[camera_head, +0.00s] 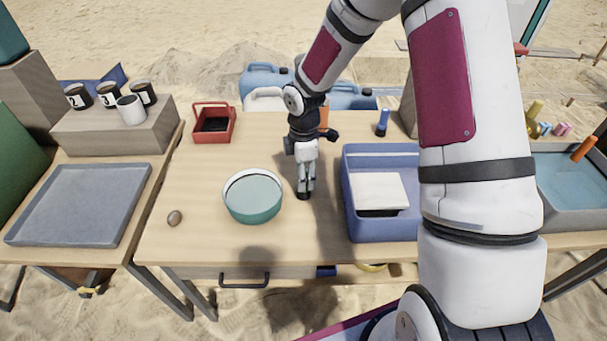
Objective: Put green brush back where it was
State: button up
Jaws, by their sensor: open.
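I cannot make out a green brush in this view; parts of the tables are hidden behind my arm. My gripper (304,192) points down at the middle table (215,232), between the teal bowl and the blue bin. It is open, and I see nothing held in it. A blue-handled object (383,122) stands upright behind the blue bin. On the right, a yellow-handled object (535,112) stands at the back of the table, and an orange-handled object (584,149) leans in the grey tray.
The teal bowl (252,212) is left of my gripper. The blue bin (380,228) on the right holds a white block (378,190). A small stone (175,217) and a red caddy (214,130) are on the left. A grey tray (80,240) and several cups stand further left.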

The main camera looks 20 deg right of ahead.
jog(key=s+d+r+m+h+p, duration=0.1)
jog(key=s+r+m, duration=0.15)
jog(key=r, duration=0.75)
jog(key=s+r+m+p, duration=0.1)
jog(key=s+r, duration=0.3)
jog(key=r, duration=0.7)
jog(key=s+r+m, duration=0.3)
jog(key=s+m, duration=0.1)
jog(key=s, duration=0.4)
jog(key=s+r+m+t, duration=0.1)
jog(key=s+r+m, duration=0.2)
jog(key=s, duration=0.6)
jog(key=s+r+m+t+y, duration=0.1)
jog(key=s+r+m, duration=0.2)
jog(key=s+m, duration=0.3)
jog(key=s, duration=0.2)
jog(key=shift+s+a, duration=0.35)
jog(key=shift+r+m, duration=0.1)
jog(key=shift+m, duration=0.15)
notch_tip(320, 180, up, 8)
jog(key=t+p, duration=0.2)
jog(key=p, duration=0.4)
